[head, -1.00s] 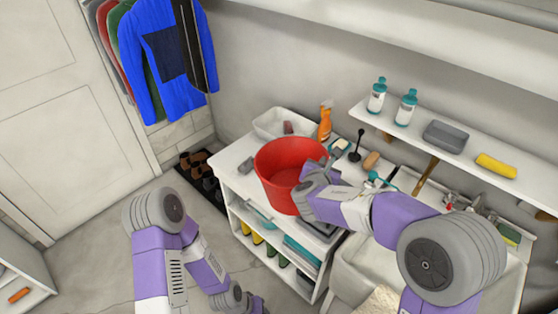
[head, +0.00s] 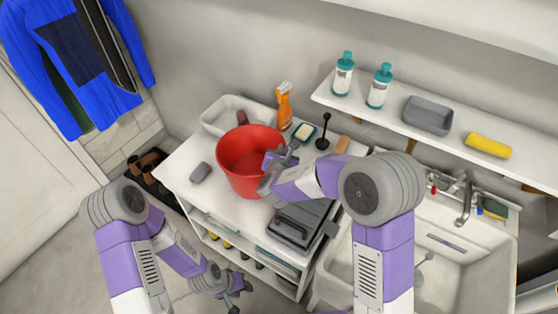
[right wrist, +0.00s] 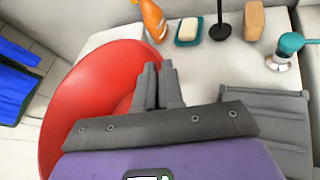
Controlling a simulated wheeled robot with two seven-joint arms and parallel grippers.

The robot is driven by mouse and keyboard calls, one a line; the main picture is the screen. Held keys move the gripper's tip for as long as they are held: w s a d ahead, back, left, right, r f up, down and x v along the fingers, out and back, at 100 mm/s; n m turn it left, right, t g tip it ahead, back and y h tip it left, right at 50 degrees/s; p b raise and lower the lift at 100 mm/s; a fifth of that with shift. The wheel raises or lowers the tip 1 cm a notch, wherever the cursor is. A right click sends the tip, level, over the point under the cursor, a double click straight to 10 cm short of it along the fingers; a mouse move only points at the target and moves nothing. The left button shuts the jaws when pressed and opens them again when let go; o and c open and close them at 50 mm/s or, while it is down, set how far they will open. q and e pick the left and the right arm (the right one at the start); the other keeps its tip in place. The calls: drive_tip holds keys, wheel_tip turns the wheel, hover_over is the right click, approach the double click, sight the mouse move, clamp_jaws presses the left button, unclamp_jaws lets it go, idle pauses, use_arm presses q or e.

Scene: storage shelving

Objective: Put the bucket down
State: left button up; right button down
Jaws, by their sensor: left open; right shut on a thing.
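The red bucket (head: 238,170) is at the white counter top of the shelf unit, upright; whether its base touches the counter I cannot tell. My right gripper (head: 277,167) is shut on the bucket's right rim. In the right wrist view the bucket (right wrist: 80,100) fills the left side and my right gripper (right wrist: 158,75) closes over its edge. My left gripper (head: 236,290) is open and empty, low in front of the shelf unit, away from the bucket.
Around the bucket on the counter (head: 187,157) are a white basin (head: 213,113), an orange spray bottle (head: 284,105), a soap dish (head: 305,134), a grey sponge (head: 200,172) and a dark grey case (head: 300,222). A sink (head: 460,243) lies right. A wall shelf (head: 385,118) is above.

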wheel_tip(320, 180, down, 4)
drive_tip(key=shift+w+r+b, duration=0.1)
drive_tip(key=shift+r+b, duration=0.1)
drive_tip(key=shift+b, duration=0.2)
drive_tip(key=c, duration=1.7)
unclamp_jaws()
drive_tip(key=shift+f, duration=0.15)
drive_tip(key=o, duration=0.4)
drive_tip(key=shift+o, duration=0.2)
